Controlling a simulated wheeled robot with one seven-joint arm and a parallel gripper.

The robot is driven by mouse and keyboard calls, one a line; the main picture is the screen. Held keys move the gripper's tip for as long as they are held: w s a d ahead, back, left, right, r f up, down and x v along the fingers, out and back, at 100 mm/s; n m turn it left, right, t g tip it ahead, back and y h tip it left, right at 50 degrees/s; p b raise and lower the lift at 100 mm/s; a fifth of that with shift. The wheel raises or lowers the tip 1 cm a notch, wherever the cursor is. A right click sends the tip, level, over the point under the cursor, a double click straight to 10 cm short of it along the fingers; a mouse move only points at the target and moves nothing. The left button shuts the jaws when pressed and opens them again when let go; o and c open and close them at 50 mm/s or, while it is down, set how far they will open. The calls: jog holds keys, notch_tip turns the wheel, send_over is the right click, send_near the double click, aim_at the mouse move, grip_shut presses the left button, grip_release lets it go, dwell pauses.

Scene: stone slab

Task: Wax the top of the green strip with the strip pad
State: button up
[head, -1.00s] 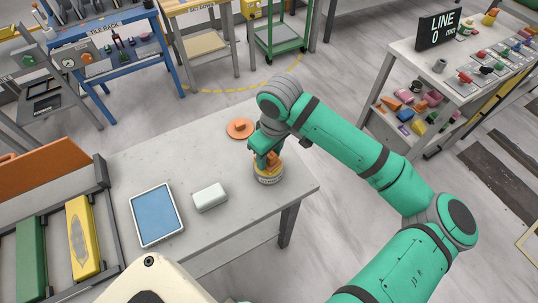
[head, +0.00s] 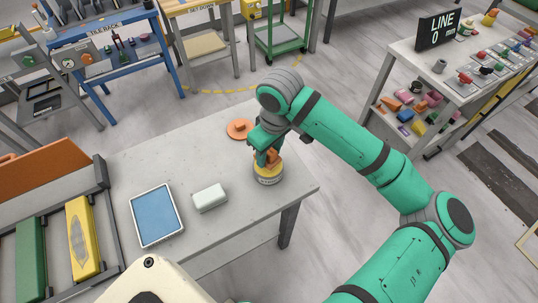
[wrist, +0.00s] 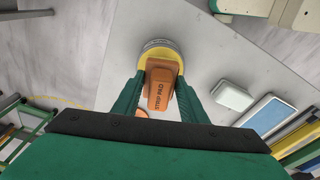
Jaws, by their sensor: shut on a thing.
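The orange strip pad (wrist: 161,88), with lettering on its grip, is between my fingers. My gripper (head: 268,152) is shut on the pad, at the round yellow tin (head: 268,174) on the stone table. In the wrist view the tin (wrist: 161,52) shows around the pad's far end; whether the pad touches the wax inside is hidden. The green strip (head: 31,260) lies in a dark-framed rack at the lower left of the head view, far from my gripper. A yellow strip (head: 82,238) with a greyish patch lies beside it.
An orange disc with a knob (head: 239,128) lies behind the tin. A white block (head: 210,197) and a blue-topped tray (head: 157,214) stand between the tin and the strips. An orange board (head: 50,172) rises behind the rack.

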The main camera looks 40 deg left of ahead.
jog(key=shift+r, duration=2.55)
